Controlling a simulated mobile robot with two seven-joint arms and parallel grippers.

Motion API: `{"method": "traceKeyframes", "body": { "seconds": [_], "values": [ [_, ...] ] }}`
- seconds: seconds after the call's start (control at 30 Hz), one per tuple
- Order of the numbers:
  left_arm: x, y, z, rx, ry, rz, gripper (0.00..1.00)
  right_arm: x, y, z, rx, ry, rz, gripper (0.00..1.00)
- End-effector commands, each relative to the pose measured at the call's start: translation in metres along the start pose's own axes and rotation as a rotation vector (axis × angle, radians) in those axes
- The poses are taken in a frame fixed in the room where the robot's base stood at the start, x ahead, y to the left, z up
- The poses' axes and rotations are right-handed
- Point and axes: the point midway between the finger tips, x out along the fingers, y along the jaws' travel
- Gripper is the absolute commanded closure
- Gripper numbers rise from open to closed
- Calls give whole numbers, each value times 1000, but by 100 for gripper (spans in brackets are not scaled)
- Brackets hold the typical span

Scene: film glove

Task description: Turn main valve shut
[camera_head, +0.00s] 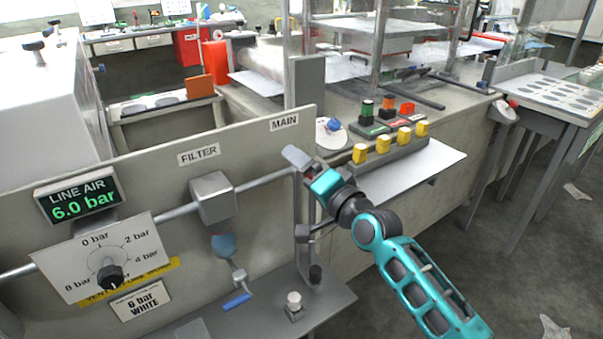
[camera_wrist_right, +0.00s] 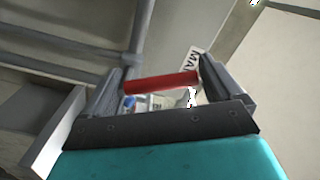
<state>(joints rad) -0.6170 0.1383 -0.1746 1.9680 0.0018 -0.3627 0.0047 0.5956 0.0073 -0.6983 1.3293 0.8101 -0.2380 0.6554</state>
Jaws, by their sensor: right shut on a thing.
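The main valve's red handle (camera_wrist_right: 160,82) spans between the two fingers of my right gripper (camera_wrist_right: 168,80) in the right wrist view. The gripper is shut on it, with a finger at each end. In the head view my right gripper (camera_head: 312,172) is at the right end of the pipe, just below the MAIN label (camera_head: 284,123), and hides most of the valve. The line air display (camera_head: 77,198) reads 6.0 bar. My left gripper is not in view.
The panel carries a FILTER block (camera_head: 213,198), a blue-handled part (camera_head: 236,299) below it, and a pressure dial (camera_head: 108,272). A row of yellow buttons (camera_head: 382,146) stands close behind my right gripper. A grey shelf (camera_head: 335,292) lies below. The floor at right is mostly open.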

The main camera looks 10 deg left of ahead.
Motion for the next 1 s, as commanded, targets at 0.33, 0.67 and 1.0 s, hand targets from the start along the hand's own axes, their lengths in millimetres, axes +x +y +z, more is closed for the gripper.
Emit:
{"method": "traceKeyframes", "body": {
  "seconds": [0.33, 0.67, 1.0],
  "values": [
    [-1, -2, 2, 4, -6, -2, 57, 0, 0, -10, 301, -4, -1, 62],
    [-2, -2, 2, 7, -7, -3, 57, 0, 2, -16, 469, -4, -2, 62],
    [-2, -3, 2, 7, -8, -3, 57, 0, 4, -19, 519, -3, -2, 62]
  ]
}}
